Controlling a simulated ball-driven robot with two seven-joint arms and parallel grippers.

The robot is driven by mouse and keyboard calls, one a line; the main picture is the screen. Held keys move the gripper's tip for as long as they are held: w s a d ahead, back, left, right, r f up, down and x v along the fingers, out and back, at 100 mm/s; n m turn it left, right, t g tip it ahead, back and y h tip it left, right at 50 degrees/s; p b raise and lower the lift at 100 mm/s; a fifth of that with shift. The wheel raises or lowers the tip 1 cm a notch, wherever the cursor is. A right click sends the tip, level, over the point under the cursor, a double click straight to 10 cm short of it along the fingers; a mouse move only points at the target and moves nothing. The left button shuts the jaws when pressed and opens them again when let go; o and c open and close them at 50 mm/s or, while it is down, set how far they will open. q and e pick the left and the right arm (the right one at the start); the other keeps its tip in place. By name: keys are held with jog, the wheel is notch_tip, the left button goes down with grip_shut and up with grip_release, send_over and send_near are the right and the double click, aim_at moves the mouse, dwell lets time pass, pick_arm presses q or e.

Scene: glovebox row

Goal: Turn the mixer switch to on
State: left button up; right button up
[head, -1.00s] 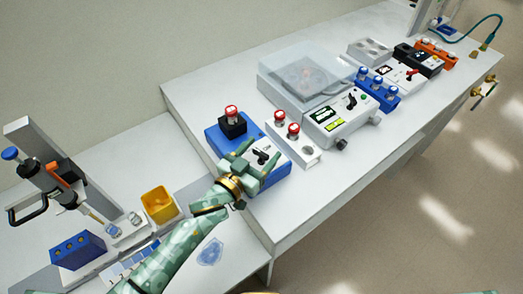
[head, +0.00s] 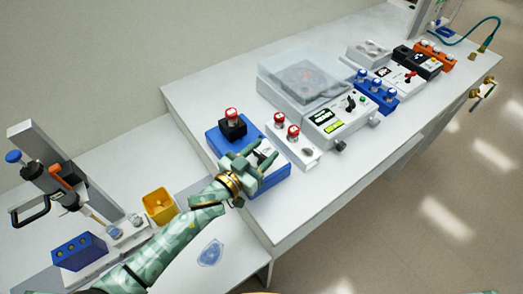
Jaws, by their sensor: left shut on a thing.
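The mixer (head: 222,144) is a blue box on the long bench, with a black holder (head: 232,131) that carries a red-capped vial (head: 232,114). Its pale panel on the right side bears a dark switch (head: 264,154). My left gripper (head: 267,153) reaches over the panel from the lower left, its green fingers on either side of the switch and shut on it. The fingers hide part of the switch and panel, so I cannot read the switch's setting. My right gripper is not in view.
Right of the mixer stands a white rack (head: 305,155) with two red-capped vials, close to my fingers. Beyond is a clear-lidded machine (head: 330,125) with its own switch. A yellow bin (head: 159,205) stands on the lower bench at left. The bench front is clear.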

pick_arm(q)
jog(key=shift+w+a+r+m+g+h+p, duration=0.1)
jog(key=shift+m+g+h+p, duration=0.25)
jog(key=shift+m+g+h, duration=1.15)
jog(key=shift+g, duration=0.1)
jog(key=m+g, duration=0.1)
jog(key=g+h+b, duration=0.1)
jog(key=shift+f+m+g+h, duration=0.25)
jog(key=shift+m+g+h, duration=0.05)
jog(key=shift+m+g, duration=0.1)
jog(key=shift+m+g+h+b, duration=0.3)
jog(key=shift+m+g+b, duration=0.25)
jog(key=shift+g, duration=0.35)
jog(key=shift+r, duration=0.1)
jog(key=o, duration=1)
jog(key=p+v, duration=0.2)
jog(key=v, duration=1)
